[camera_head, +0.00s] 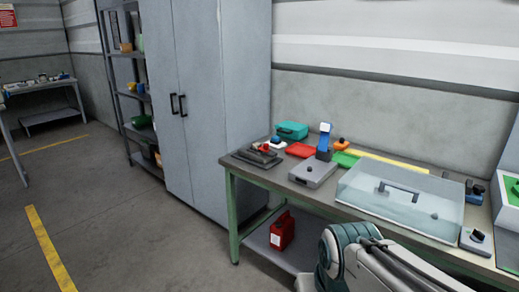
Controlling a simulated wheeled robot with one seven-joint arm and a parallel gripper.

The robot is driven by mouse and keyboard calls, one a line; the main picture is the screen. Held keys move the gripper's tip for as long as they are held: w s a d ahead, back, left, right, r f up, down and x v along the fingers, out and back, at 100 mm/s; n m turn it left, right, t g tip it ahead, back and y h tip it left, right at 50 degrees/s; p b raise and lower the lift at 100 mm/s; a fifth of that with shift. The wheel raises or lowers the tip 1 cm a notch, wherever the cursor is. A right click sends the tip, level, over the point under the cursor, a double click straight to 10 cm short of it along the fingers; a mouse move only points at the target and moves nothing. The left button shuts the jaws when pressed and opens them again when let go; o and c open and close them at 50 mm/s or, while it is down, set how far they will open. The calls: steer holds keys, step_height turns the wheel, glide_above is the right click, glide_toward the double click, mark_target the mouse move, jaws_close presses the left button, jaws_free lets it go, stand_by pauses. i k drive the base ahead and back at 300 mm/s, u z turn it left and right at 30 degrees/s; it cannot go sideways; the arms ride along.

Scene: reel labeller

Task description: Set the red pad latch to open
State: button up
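A flat red pad (300,149) lies towards the back of the workbench, left of a grey box with a blue upright part (325,141). A small red piece (265,147) also shows by a dark flat device (256,157) at the bench's left end. I cannot tell which red part is the pad latch, and its setting is too small to read. My gripper is out of view; only part of my arm shows at the bottom, in front of the bench.
A clear cover with a handle (362,202) takes up much of the workbench (325,203). A green pad (346,159), a teal case (291,130) and an orange knob (341,144) stand behind. Floor at left is clear.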

mark_target(265, 148)
steer(key=u, duration=0.15)
steer(key=i, duration=2.5)
steer(key=z, duration=0.4)
